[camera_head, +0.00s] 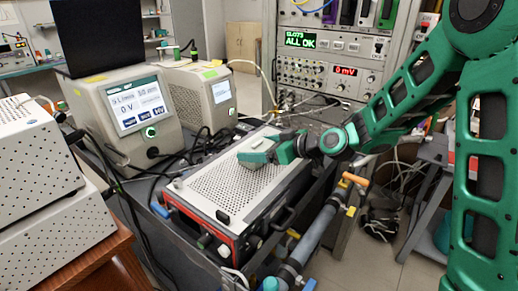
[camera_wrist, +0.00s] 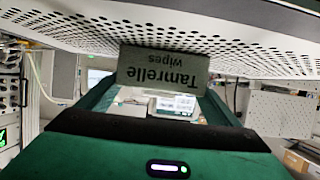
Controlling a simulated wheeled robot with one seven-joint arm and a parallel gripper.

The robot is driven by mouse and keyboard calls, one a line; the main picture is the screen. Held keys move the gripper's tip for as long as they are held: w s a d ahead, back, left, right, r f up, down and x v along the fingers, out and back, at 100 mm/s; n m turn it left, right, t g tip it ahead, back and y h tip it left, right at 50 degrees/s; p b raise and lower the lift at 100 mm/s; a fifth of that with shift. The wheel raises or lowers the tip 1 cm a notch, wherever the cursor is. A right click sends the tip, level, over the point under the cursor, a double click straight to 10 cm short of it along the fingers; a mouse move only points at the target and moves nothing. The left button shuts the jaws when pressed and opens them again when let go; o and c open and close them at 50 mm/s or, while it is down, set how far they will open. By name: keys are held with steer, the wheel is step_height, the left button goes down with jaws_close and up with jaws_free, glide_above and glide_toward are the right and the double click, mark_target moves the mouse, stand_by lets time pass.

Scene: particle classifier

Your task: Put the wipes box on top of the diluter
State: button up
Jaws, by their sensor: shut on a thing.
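In the head view my gripper is over the white perforated top (camera_head: 238,182) of a red-framed instrument. The box is right by that surface; whether it touches is unclear. No label shows which instrument is the diluter.
Two instruments with screens, one nearer (camera_head: 137,105) and one farther (camera_head: 215,90), stand behind the red-framed one. White perforated boxes (camera_head: 35,150) stand at the left. A rack (camera_head: 330,60) stands at the back.

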steer(key=o, duration=1)
steer(key=shift+r, duration=0.1)
steer(key=v, duration=1.2)
steer(key=shift+s, duration=0.1)
